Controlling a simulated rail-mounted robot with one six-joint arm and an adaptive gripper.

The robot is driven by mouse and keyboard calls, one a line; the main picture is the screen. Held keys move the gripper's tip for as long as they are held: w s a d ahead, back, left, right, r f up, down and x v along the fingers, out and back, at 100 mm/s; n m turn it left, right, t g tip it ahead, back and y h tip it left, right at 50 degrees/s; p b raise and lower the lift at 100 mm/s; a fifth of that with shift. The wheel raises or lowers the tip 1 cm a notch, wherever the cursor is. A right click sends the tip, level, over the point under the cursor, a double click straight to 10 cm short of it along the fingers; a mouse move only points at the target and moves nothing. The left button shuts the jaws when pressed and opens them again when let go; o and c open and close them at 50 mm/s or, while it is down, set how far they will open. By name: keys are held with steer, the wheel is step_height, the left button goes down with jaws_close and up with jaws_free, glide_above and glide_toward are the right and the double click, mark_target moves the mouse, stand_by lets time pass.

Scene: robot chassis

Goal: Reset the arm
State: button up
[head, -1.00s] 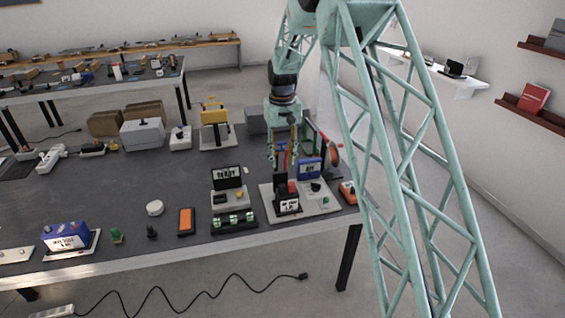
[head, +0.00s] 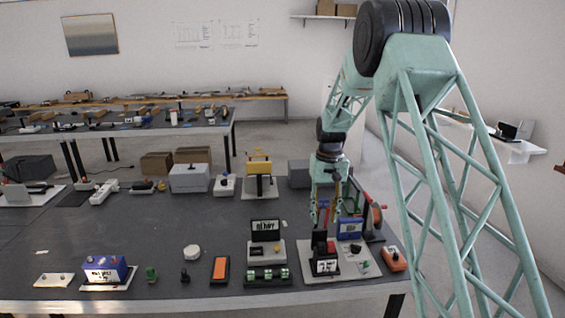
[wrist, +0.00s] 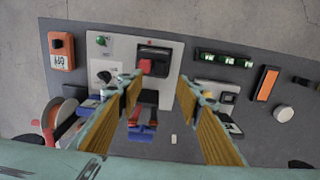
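My gripper (head: 327,212) hangs at the end of my green lattice arm, above the right part of the dark table (head: 150,230). In the wrist view my gripper (wrist: 160,98) has its two wooden-faced fingers spread well apart. Nothing is between them. The fingers are above a light panel (head: 345,268) that carries a black box with a red block (head: 331,246), a green knob and a dark dial. The panel also shows in the wrist view (wrist: 125,60).
An orange switch box (head: 393,259), a small display (head: 265,230) and green terminals (head: 268,277) surround the panel. The table's middle (head: 130,215) is largely clear.

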steer(key=s+r+t+b, duration=0.2)
steer(key=s+r+b, duration=0.1)
steer(key=s+r, duration=2.25)
steer(key=s+f+t+b, duration=0.1)
steer(key=s+b, duration=0.1)
steer(key=s, duration=1.6)
steer(key=s+f+t+b, duration=0.1)
steer(key=s+f+b, duration=0.1)
steer(key=s, duration=1.6)
steer(key=shift+s, duration=0.4)
